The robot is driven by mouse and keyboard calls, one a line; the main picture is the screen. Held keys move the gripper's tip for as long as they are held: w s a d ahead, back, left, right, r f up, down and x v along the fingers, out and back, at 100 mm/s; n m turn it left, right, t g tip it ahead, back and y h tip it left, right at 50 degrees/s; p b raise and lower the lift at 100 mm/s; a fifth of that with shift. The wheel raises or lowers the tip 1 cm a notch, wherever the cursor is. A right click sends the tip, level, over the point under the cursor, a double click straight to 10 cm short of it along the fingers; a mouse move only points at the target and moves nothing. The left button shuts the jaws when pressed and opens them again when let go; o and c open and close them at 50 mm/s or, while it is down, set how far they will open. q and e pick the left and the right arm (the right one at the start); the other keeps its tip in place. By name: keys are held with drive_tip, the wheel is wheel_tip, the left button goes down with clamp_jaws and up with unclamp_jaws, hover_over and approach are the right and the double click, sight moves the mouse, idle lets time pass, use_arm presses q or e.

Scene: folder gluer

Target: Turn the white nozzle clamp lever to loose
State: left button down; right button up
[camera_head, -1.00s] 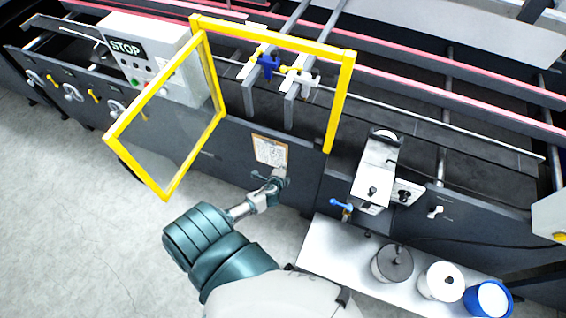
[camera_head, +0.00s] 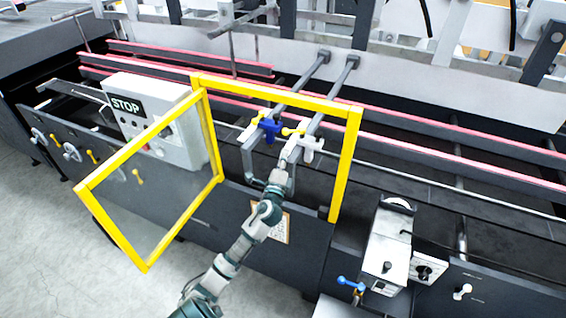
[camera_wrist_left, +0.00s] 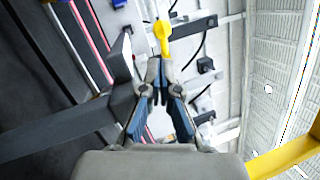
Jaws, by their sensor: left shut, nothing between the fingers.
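The white nozzle clamp (camera_head: 310,146) sits on a grey bar inside the yellow-framed opening, with a yellow lever (camera_head: 291,131) at its upper left. The blue nozzle clamp (camera_head: 269,128) is on the neighbouring bar to the left. My left gripper (camera_head: 278,174) is shut and empty, just below and in front of the white clamp. In the left wrist view, the shut fingertips (camera_wrist_left: 158,88) point at a yellow lever (camera_wrist_left: 162,36) just beyond them; I cannot tell if they touch. My right gripper is out of view.
The yellow guard door (camera_head: 140,190) stands open on the left, and the yellow frame post (camera_head: 346,165) rises at right. Grey bars flank the gripper. A STOP control box (camera_head: 150,120) is at left. A white glue unit (camera_head: 388,245) is at right.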

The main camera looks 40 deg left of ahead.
sight(294, 131)
use_arm(q)
drive_tip(key=x, duration=0.5)
drive_tip(key=shift+w+a, duration=0.2)
drive_tip(key=shift+w, duration=0.15)
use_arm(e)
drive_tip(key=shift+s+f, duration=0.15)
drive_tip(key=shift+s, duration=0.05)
